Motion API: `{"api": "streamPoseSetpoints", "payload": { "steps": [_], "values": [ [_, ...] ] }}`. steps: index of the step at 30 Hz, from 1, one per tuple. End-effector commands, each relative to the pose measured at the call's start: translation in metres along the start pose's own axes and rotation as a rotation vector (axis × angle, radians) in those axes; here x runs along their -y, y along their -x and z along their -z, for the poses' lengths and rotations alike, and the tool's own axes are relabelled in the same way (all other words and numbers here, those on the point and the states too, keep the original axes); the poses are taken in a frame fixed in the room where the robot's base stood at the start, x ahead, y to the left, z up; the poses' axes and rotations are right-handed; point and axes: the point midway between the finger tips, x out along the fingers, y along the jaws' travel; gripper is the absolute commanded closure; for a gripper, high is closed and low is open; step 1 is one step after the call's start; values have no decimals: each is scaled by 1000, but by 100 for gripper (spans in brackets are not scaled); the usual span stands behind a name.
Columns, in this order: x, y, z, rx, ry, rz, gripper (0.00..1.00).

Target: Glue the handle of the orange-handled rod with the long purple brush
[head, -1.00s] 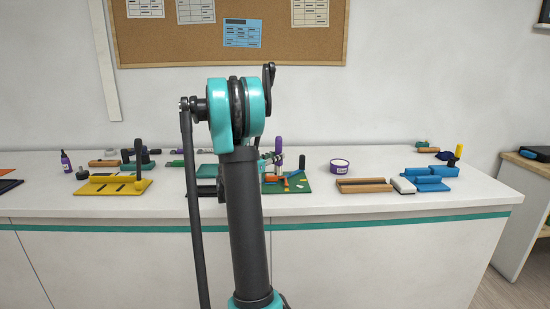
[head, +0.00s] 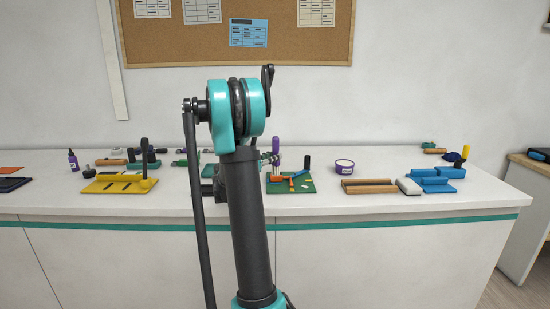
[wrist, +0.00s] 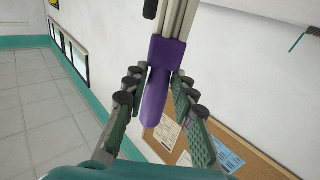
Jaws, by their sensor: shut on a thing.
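The long purple brush shows in the wrist view (wrist: 155,95), with its purple part between my fingers and a pale, ridged part running up past the top edge. It also shows in the head view (head: 276,146), upright behind a green board. My gripper (wrist: 158,100) is shut on the brush; in the head view my arm hides most of the gripper. An orange piece (head: 298,174), perhaps the handle of the orange-handled rod, lies on the green board (head: 308,187) just right of my arm. I cannot make out the rest of the rod.
A purple tub (head: 344,168) with a white top stands right of the board. Further right are a brown block (head: 368,187), a white block (head: 408,186) and blue fixtures (head: 435,184). A yellow fixture (head: 105,187) and a purple bottle (head: 73,160) are left. The front bench strip is clear.

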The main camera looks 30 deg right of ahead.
Motion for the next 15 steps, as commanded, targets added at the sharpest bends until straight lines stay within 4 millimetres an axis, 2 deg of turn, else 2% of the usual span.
{"api": "streamPoseSetpoints", "payload": {
  "steps": [15],
  "values": [
    [18,17,2,3,-2,4,100]
  ]
}}
